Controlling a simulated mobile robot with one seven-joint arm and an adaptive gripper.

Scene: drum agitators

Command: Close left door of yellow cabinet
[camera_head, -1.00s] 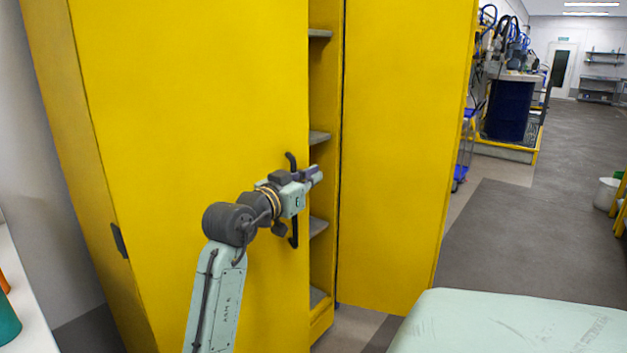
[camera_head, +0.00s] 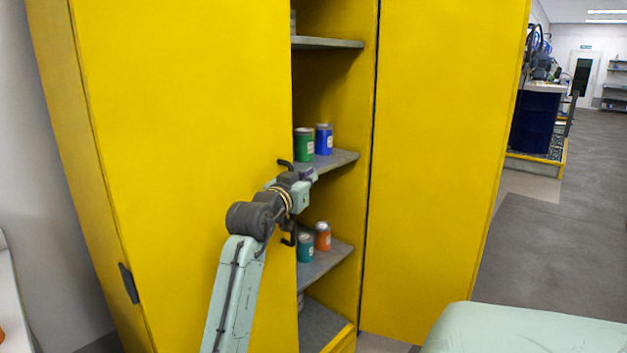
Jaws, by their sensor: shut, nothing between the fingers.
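The yellow cabinet (camera_head: 338,88) stands in front of me. Its left door (camera_head: 185,130) is partly open, with a gap showing shelves between its free edge and the cabinet's right side. A dark handle (camera_head: 285,163) is on the door near that edge, its middle hidden behind my arm. My gripper (camera_head: 311,174) is small in view, at the handle's height, just past the door's free edge. It is shut with nothing visible in it. I cannot tell whether it touches the door or handle. The right door (camera_head: 438,150) stands wide open.
Shelves hold a green can (camera_head: 304,144), a blue can (camera_head: 324,139), an orange can (camera_head: 322,236) and a teal can (camera_head: 305,247). A white wall is close at left. Open grey floor (camera_head: 545,245) lies at right, with a dark blue drum (camera_head: 535,122) behind.

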